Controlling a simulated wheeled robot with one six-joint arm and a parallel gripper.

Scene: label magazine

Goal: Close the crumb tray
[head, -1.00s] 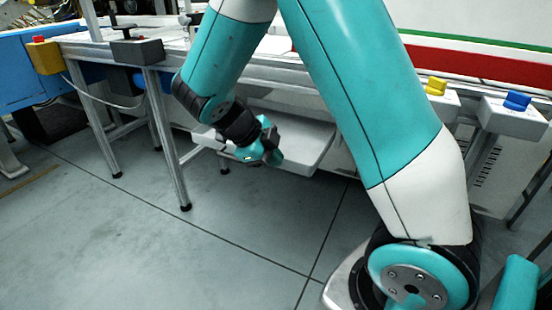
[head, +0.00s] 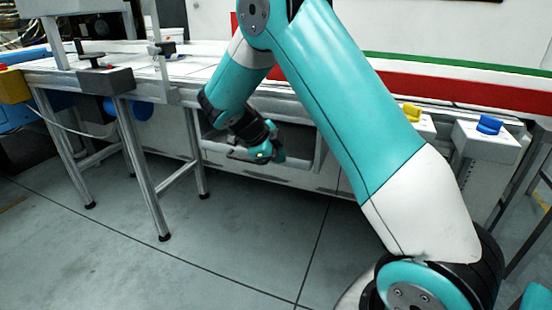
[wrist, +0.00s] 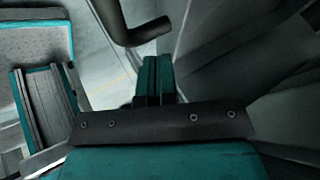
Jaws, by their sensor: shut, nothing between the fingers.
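The pale grey crumb tray (head: 300,171) sits low under the machine's long table. In the head view little of it stands out past the table's edge, and my arm hides part of it. I cannot tell whether a gap is left. My gripper (head: 276,156) is at the tray's front, fingers shut and empty. In the wrist view the shut teal fingers (wrist: 154,80) point to a dark bent bar (wrist: 135,28), which looks like a handle. I cannot tell whether they touch it.
Metal table legs (head: 145,170) stand left of the tray. The grey floor (head: 230,250) in front is clear.

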